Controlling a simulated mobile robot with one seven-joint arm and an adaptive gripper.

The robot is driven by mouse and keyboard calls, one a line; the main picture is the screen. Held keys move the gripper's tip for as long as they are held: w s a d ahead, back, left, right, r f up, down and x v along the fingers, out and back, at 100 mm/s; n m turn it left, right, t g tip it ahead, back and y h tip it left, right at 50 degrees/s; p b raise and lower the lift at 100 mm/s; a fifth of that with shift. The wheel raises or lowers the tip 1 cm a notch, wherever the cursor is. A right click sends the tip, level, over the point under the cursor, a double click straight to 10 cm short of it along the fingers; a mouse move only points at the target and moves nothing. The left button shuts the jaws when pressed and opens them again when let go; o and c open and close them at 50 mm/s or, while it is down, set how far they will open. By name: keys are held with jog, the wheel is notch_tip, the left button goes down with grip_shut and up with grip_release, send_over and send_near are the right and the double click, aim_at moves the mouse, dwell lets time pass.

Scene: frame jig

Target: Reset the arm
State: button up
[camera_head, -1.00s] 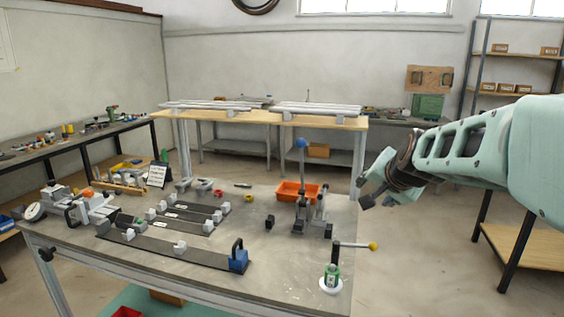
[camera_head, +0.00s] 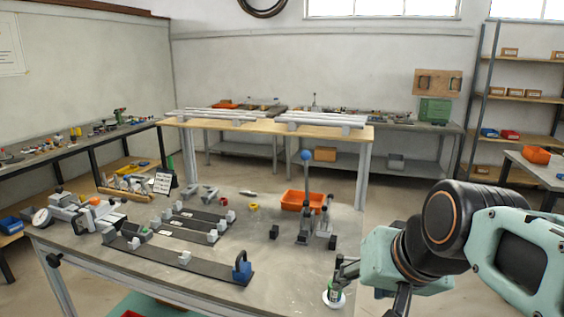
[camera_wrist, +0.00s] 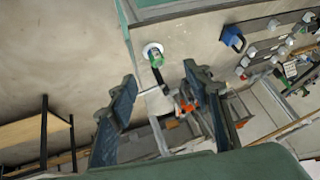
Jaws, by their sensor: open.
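My gripper (camera_wrist: 160,75) shows in the wrist view with its two dark fingers spread wide and nothing between them. In the head view my arm reaches in from the right, with the wrist at the right front corner of the steel workbench (camera_head: 285,255). The gripper's fingers are partly cut off or hidden there. A small green item on a round white base (camera_head: 334,297) stands on that corner, close to the left of my wrist. The same green item (camera_wrist: 155,56) shows in the wrist view, just beyond and between the fingertips.
On the bench are dark rails with grey blocks, a blue clamp (camera_head: 242,268), a lever press with a blue knob (camera_head: 306,157) and an orange bin (camera_head: 290,202). A wooden-topped table (camera_head: 270,126) stands behind. Open floor lies right of the bench.

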jog(key=s+f+n+g+h, duration=0.1)
jog(key=s+f+n, duration=0.1)
jog(key=s, duration=0.4)
notch_tip(320, 180, up, 12)
jog(key=p, duration=1.2)
jog(key=shift+s+p, duration=0.2)
jog(key=shift+p, duration=0.2)
jog(key=shift+f, duration=0.1)
